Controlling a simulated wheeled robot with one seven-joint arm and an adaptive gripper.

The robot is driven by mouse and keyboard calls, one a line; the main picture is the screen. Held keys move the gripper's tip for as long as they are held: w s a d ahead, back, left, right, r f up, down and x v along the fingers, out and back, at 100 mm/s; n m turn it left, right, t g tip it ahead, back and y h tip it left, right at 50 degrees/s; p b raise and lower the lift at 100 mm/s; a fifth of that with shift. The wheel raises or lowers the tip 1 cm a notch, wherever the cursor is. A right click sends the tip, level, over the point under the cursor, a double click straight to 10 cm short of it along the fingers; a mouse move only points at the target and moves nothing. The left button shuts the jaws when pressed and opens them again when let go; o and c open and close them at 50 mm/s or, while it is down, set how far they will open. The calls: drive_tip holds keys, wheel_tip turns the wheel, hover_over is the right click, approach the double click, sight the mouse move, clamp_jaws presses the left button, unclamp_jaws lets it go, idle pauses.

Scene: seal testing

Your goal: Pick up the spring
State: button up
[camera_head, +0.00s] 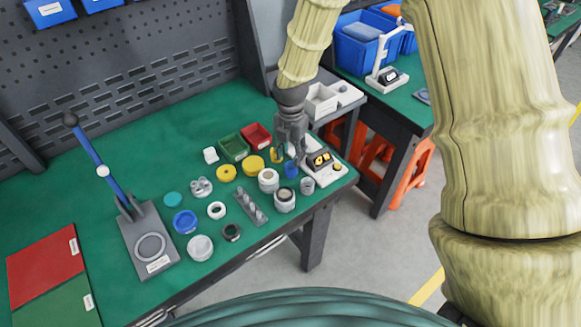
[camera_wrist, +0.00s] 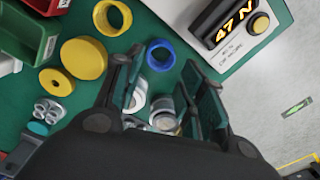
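I cannot pick out a spring for certain in either view. A grey strip (camera_head: 250,207) near the front of the table carries several small metallic pieces, too small to tell if they are springs. My gripper (camera_head: 288,160) points down over the right end of the green table. In the wrist view my gripper (camera_wrist: 164,68) has its fingers apart, with nothing held. A blue ring (camera_wrist: 160,55) shows between the fingertips, below them. White round parts with metallic tops (camera_wrist: 165,118) show between the fingers, partly hidden by them.
A tester (camera_wrist: 235,30) reading 47 N stands close beside my gripper. Yellow discs (camera_head: 254,165), green (camera_head: 233,148) and red (camera_head: 257,135) bins, and a blue-handled press (camera_head: 148,245) share the green table (camera_head: 110,200). Its left middle has bare room.

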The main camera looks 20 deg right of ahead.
sight(291, 165)
drive_tip(key=shift+w+d+f+p, duration=0.1)
drive_tip(key=shift+f+p, duration=0.45)
drive_tip(key=shift+f, duration=1.1)
drive_tip(key=shift+d+f+p, duration=0.1)
drive_tip(key=shift+f+p, duration=0.45)
drive_tip(key=shift+f, duration=1.05)
drive_tip(key=shift+a, duration=0.1)
drive_tip(key=c, duration=0.7)
drive_tip(key=shift+r, duration=0.1)
